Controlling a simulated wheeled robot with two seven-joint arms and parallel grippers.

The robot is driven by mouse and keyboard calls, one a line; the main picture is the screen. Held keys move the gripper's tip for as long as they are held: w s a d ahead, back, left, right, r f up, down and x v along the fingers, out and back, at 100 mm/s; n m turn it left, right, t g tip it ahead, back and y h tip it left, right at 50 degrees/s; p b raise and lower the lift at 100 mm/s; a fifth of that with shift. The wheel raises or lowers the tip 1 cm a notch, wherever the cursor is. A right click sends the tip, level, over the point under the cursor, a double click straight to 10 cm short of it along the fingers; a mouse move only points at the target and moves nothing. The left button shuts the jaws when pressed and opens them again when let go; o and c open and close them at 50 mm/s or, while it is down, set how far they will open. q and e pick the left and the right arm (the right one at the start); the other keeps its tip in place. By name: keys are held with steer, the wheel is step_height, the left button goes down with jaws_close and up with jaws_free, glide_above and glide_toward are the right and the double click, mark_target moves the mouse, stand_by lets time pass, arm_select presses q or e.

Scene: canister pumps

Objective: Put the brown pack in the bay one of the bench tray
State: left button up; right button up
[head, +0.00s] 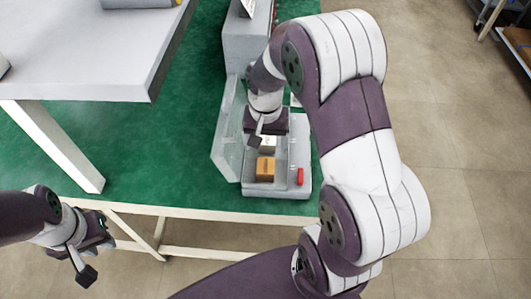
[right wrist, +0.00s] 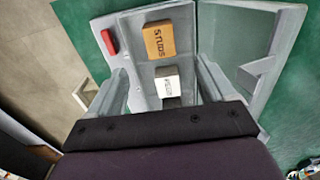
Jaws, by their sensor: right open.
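The brown pack (head: 265,168), a small box with dark lettering, lies inside a grey open-topped housing (head: 275,190) on the green bench. In the right wrist view the brown pack (right wrist: 159,39) lies beyond a white-faced pack (right wrist: 167,85). My right gripper (right wrist: 165,88) is open over the housing, its fingers on either side of the white-faced pack and apart from the brown pack. In the head view the right wrist hides part of the housing. My left gripper (head: 105,243) is off the bench at lower left; its jaws are unclear. I cannot tell which part is bay one.
A clear lid (head: 228,140) stands open on the housing's left side. A red block (head: 300,176) sits on its right rim. A grey raised table (head: 90,60) fills the upper left. A grey box (head: 246,40) stands behind. Green bench top is free left of the lid.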

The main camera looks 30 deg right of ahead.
steer(key=s+a+r+n+t, duration=0.1)
steer(key=s+a+r+n, duration=0.2)
steer(key=s, duration=0.6)
steer(key=a+n, duration=0.2)
steer(key=n, duration=0.1)
steer(key=shift+r, duration=0.15)
